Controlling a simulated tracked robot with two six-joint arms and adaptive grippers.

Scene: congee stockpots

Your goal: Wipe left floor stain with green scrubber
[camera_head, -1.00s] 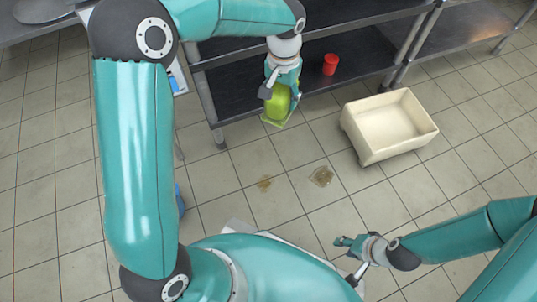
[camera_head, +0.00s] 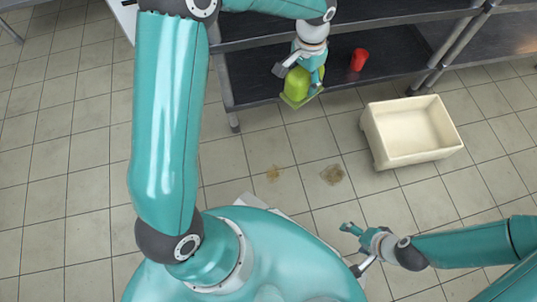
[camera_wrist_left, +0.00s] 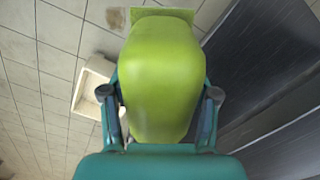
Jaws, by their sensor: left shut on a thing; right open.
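The green scrubber (camera_head: 298,88) is a rounded yellow-green block with a flat pad at its lower end. My left gripper (camera_head: 303,70) is shut on it and holds it near the front edge of the dark lower shelf. The scrubber fills the middle of the left wrist view (camera_wrist_left: 160,80), between my two fingers. The left floor stain (camera_head: 273,173) is a small brown patch on the tiles, below and left of the scrubber in the head view. My right gripper (camera_head: 350,232) is open and empty over the floor at lower right.
A second, larger brown stain (camera_head: 332,175) lies right of the left one. A cream bin (camera_head: 410,132) stands on the floor at right. A red cup (camera_head: 359,60) is on the lower shelf (camera_head: 255,75). The tiles around the stains are clear.

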